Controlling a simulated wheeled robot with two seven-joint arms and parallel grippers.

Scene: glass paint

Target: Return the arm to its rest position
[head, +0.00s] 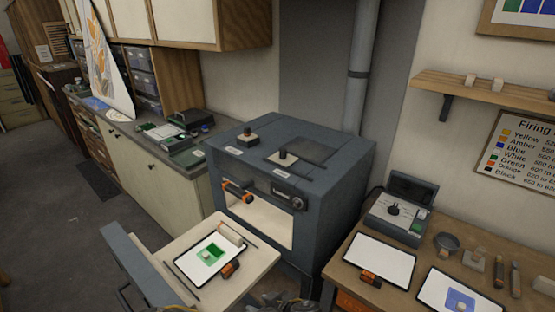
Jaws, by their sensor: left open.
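My left gripper (288,302) is at the bottom edge, just below the pale surface in front of the kiln. It is dark, partly cut off by the frame, and seems to hold nothing. My right gripper is not in view. The grey kiln (330,195) stands at the centre with its front open and its inside lit. A white tray (188,262) with a green glass piece (211,254) and an orange grip (230,269) lies on the pale surface (165,254), apart from the gripper.
A wooden bench (340,272) at right holds a white tray (385,256), another tray with a blue piece (460,299), a control box (396,214) and small tools. A grey panel (130,262) stands left of the pale surface.

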